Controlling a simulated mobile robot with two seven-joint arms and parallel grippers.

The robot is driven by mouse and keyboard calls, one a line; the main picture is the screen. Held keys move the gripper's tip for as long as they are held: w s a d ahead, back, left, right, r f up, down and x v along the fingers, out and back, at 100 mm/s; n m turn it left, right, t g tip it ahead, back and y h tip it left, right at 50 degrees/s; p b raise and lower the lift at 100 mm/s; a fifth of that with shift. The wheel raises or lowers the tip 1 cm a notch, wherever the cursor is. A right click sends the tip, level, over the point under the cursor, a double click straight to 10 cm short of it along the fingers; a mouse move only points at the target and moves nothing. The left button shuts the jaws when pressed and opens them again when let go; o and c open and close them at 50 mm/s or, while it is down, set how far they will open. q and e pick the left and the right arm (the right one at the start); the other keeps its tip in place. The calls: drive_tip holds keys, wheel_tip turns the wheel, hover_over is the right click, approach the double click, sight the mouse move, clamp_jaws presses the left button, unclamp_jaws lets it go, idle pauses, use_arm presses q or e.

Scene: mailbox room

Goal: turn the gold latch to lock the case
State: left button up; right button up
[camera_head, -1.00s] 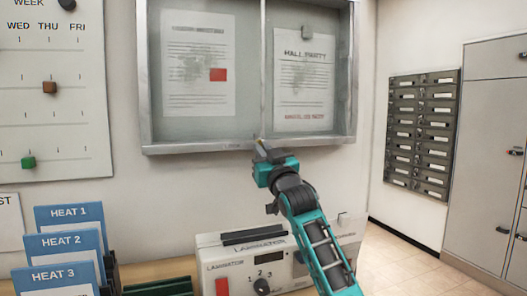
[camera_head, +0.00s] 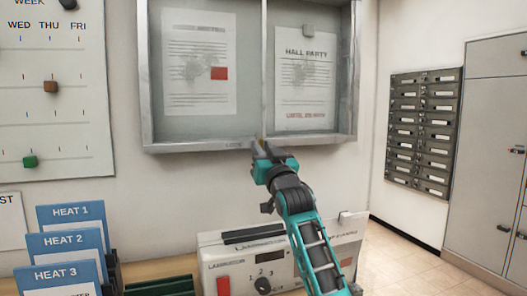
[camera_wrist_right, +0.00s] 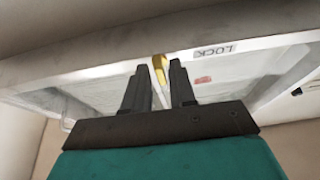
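The glass-fronted notice case (camera_head: 205,147) hangs on the wall with two papers behind its panes. The gold latch (camera_wrist_right: 159,68) sits at its bottom rail, beside the LOCK label (camera_wrist_right: 213,51), which also shows left of the latch in the head view (camera_head: 234,145). My right gripper (camera_head: 262,146) is raised to the rail from below. In the wrist view its two dark fingers (camera_wrist_right: 160,80) stand apart, with the latch between their tips. I cannot tell whether they touch it. The head view mostly hides the latch behind the gripper. My left gripper is not in view.
A laminator (camera_head: 245,270) stands below the case, under my right arm. Blue HEAT folders (camera_head: 66,245) are at lower left. A calendar board (camera_head: 50,120) hangs on the left wall. Metal mailboxes (camera_head: 423,135) and a grey cabinet (camera_head: 488,150) are at right.

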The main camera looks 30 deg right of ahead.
drive_tip(key=shift+o, duration=0.7)
drive_tip(key=v, duration=1.3)
drive_tip(key=shift+w, duration=0.1)
